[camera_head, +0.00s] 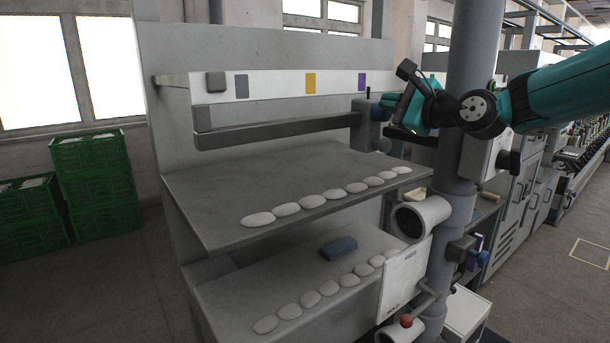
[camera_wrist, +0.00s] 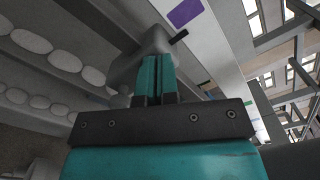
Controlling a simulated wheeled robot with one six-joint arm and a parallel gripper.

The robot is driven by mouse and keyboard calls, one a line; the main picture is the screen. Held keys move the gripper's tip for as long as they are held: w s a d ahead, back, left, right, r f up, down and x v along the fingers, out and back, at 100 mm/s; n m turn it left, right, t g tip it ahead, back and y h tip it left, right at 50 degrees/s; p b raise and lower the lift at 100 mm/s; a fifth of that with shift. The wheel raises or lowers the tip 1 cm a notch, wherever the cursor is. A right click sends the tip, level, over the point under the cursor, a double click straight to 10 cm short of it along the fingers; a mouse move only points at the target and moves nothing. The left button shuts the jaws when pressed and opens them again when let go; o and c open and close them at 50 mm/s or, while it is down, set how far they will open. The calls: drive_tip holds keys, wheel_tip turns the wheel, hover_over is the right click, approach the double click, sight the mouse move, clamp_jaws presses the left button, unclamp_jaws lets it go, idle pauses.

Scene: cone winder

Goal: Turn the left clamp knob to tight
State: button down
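My gripper (camera_head: 395,122) is at the right end of the winder's upper bar in the head view. In the wrist view its two teal fingers (camera_wrist: 158,62) lie close together with a thin dark gap. I see nothing between them. Their tips point at a grey rounded block (camera_wrist: 143,50) with a short black lever (camera_wrist: 179,37) sticking out. In the head view a grey block (camera_head: 366,106) stands there, with a small blue part (camera_head: 378,113) beside my gripper. I cannot tell whether the tips touch it, or which part is the left clamp knob.
A white strip (camera_head: 280,85) with grey, yellow and purple labels runs above a dark bar (camera_head: 280,130). Grey shelves (camera_head: 230,190) below hold rows of pale oval pieces and a blue block (camera_head: 338,247). A grey column (camera_head: 462,170) stands close by my arm. Green crates (camera_head: 97,180) stand left.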

drive_tip(key=shift+a+f, duration=0.1)
drive_tip(key=shift+a, duration=0.25)
